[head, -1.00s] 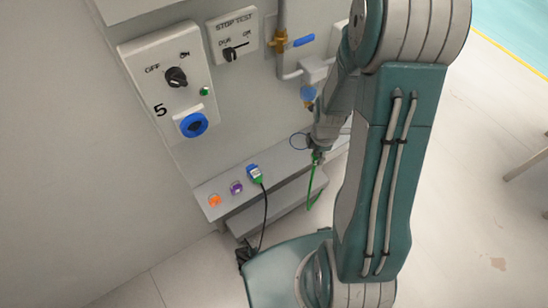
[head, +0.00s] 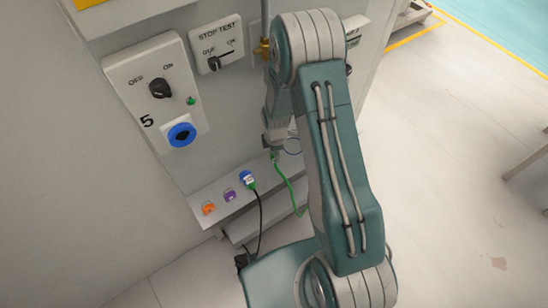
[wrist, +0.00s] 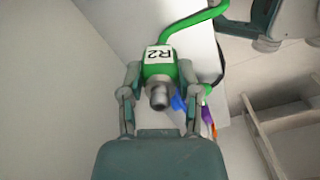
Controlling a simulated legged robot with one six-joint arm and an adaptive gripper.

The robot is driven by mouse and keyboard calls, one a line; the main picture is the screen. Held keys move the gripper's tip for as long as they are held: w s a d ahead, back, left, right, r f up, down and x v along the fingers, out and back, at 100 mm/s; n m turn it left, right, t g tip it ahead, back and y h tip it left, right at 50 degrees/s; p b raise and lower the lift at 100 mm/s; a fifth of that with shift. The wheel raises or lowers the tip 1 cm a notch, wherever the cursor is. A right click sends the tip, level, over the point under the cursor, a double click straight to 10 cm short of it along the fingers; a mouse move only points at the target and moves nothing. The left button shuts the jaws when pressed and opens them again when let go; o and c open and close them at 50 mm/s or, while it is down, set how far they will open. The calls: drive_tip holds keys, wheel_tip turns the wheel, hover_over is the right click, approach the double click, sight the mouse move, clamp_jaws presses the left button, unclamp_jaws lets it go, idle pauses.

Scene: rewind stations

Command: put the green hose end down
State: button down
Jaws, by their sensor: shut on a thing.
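The green hose end (wrist: 158,62) has a white R2 label and a metal nozzle. In the wrist view it sits between the two fingers of my gripper (wrist: 159,80), which are shut on it. In the head view my gripper (head: 274,148) holds it above the grey ledge (head: 222,208), just right of the blue plug. The green hose (head: 290,188) trails down to the right from it. I cannot tell whether the hose end touches the ledge.
An orange piece (head: 208,208), a purple piece (head: 229,196) and a blue plug (head: 248,180) with a black cable stand in a row on the ledge. A switch panel marked 5 (head: 157,90) and a stop test box (head: 214,46) are on the wall above.

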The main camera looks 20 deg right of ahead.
sight(273, 158)
drive_tip(key=f, duration=0.3)
drive_tip(key=shift+w+a+f, duration=0.15)
drive_tip(key=shift+a, duration=0.45)
drive_tip(key=shift+c, duration=1.6)
unclamp_jaws()
drive_tip(key=shift+d+f, duration=0.1)
drive_tip(key=shift+d, duration=0.25)
drive_tip(key=shift+a+r, duration=0.25)
drive_tip(key=shift+r, duration=0.25)
wheel_tip(273, 158, up, 11)
drive_tip(key=shift+d+r, duration=0.1)
